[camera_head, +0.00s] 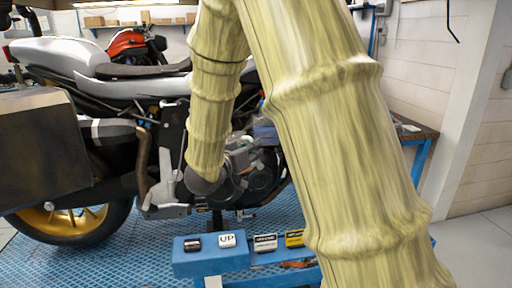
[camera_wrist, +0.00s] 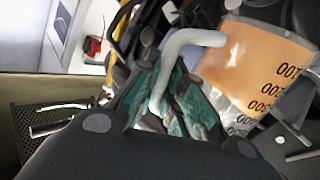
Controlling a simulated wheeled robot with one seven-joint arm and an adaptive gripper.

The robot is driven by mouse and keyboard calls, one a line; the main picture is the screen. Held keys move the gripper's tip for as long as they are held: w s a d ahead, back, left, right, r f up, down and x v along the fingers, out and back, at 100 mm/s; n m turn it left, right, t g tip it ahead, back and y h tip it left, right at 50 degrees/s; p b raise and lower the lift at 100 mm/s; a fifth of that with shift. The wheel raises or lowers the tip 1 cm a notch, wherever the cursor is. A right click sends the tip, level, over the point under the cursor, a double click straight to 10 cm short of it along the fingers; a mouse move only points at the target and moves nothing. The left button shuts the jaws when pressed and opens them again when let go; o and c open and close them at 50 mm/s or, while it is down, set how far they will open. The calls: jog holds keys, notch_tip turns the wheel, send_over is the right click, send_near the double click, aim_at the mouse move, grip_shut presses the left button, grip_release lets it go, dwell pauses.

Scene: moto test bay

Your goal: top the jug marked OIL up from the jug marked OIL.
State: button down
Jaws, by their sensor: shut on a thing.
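In the wrist view, a clear jug (camera_wrist: 258,62) holds orange liquid and has black number marks on its wall. Its pale grey handle (camera_wrist: 188,40) runs between the green pads of my gripper (camera_wrist: 166,90). My gripper is shut on this handle. The jug lies turned in this view; I cannot tell its true tilt. No OIL marking can be read on it. No second jug can be made out in either view. In the head view my arm covers the middle, and my gripper and the jug cannot be made out.
In the head view a motorcycle (camera_head: 115,88) stands on a blue ribbed platform (camera_head: 150,258). A blue box with an UP button (camera_head: 227,240) is in front. A blue-legged bench (camera_head: 418,133) is at right. The wrist view shows a dark perforated surface (camera_wrist: 40,122) at left.

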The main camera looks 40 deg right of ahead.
aim_at(244, 138)
jog(key=shift+w+a+r+n+p, duration=0.1)
jog(key=shift+w+r+n+p, duration=1.2)
jog(key=shift+p, duration=1)
jog(key=shift+w+f, duration=0.15)
jog(key=shift+f, duration=0.15)
jog(key=shift+r, duration=0.15)
jog(key=shift+w+a+r+p, duration=0.1)
jog(key=shift+w+r+p, duration=0.15)
jog(key=shift+p, duration=0.25)
jog(key=shift+w, duration=0.15)
jog(key=shift+w+a+r+n+g+y, duration=0.15)
jog(key=shift+w+r+n+g, duration=0.15)
jog(key=shift+r+n, duration=0.3)
jog(key=shift+w+d+r+n+g+y, duration=0.1)
jog(key=shift+w+r+n+g+y, duration=0.2)
jog(key=shift+n, duration=0.4)
dwell(3.3)
